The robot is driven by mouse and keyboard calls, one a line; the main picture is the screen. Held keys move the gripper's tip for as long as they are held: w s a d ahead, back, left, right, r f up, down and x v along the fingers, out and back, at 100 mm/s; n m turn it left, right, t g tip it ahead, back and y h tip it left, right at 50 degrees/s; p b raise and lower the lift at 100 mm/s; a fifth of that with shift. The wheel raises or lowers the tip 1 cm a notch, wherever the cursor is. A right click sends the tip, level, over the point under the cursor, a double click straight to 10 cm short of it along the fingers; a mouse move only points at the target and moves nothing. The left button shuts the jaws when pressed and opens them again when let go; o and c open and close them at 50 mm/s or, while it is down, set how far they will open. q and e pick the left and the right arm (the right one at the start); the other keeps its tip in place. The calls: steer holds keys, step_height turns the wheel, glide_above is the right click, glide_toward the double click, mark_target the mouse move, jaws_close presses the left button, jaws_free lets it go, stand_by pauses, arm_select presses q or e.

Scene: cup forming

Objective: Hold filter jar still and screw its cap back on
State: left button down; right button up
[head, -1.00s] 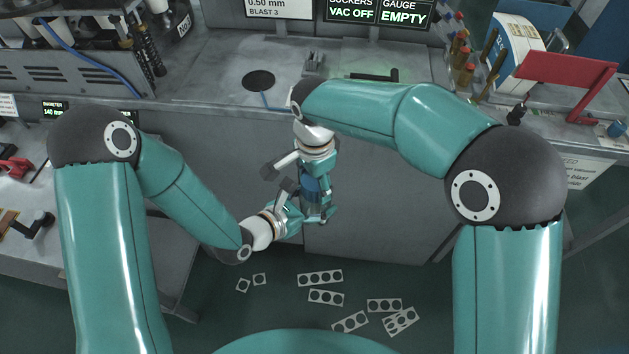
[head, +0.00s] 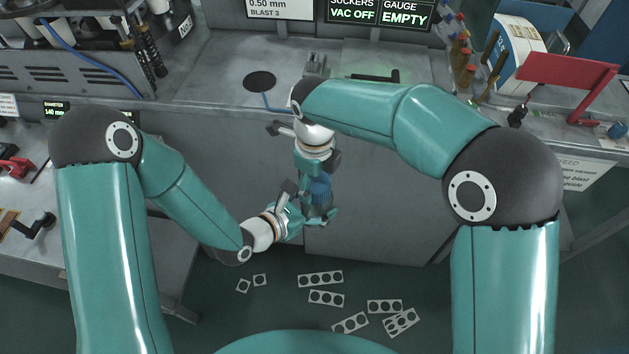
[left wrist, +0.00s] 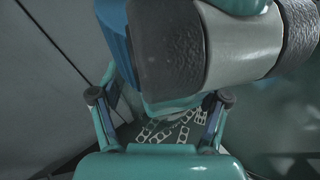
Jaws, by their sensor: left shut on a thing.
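The blue ribbed cap (head: 320,189) shows in the head view at the top of the filter jar, which is mostly hidden by my grippers. My left gripper (head: 317,211) is shut on the jar and holds it in the air before the grey bench front. My right gripper (head: 314,174) is above it, close to the cap; whether its fingers touch the cap is hidden. In the left wrist view a blue ribbed part (left wrist: 116,42) shows at upper left, beside a large dark and grey part of my right gripper. The thread is not visible.
Several punched strips (head: 320,278) lie on the floor below.

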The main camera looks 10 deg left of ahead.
steer(key=shift+o, duration=1)
steer(key=shift+r, duration=0.1)
steer(key=shift+s+r, duration=0.1)
steer(key=shift+r, duration=2.15)
steer(key=shift+c, duration=0.4)
